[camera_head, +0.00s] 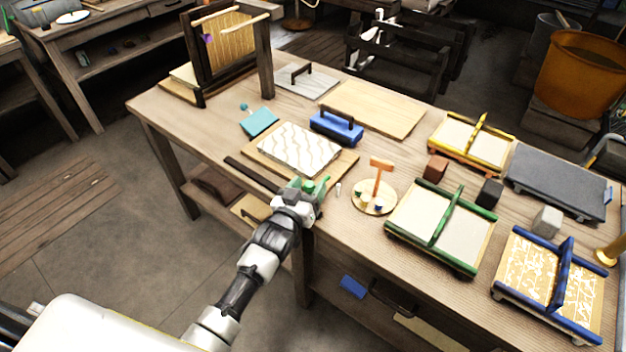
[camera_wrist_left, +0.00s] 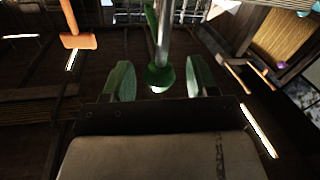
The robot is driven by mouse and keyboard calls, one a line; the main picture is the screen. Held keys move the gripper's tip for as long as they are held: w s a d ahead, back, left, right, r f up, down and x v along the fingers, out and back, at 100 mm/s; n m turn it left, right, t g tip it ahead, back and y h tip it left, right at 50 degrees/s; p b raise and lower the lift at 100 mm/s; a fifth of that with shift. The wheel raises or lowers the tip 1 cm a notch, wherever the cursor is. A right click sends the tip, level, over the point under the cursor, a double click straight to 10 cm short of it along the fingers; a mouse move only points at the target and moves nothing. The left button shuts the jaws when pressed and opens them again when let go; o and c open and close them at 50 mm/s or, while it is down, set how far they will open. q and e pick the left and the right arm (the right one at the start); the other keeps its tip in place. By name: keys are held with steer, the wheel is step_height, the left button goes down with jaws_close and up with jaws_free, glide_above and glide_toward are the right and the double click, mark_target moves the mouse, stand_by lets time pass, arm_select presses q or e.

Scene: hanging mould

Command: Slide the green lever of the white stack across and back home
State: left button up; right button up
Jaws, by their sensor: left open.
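The white stack (camera_head: 300,148), a white slab with wavy tan lines, lies on a wooden board near the table's front edge. A green lever knob (camera_head: 309,186) shows in front of its near corner. In the left wrist view the lever's round green knob (camera_wrist_left: 160,78) sits at the end of a metal rod. My left gripper (camera_head: 311,188) is at the table's front edge. In its wrist view the green fingers (camera_wrist_left: 158,80) are open on either side of the knob, with visible gaps. My right gripper is not in view.
An orange T-shaped handle (camera_head: 381,165) stands on a round plate right of the gripper. A green-framed tray (camera_head: 478,262) lies farther right. A dark rail (camera_head: 250,173) runs along the front edge to the left. A blue block with a handle (camera_head: 336,128) stands behind the stack.

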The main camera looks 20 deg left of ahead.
arm_select(q)
steer(key=shift+w+d, duration=0.25)
steer(key=shift+w, duration=1)
steer(key=shift+a, duration=0.1)
jaws_close()
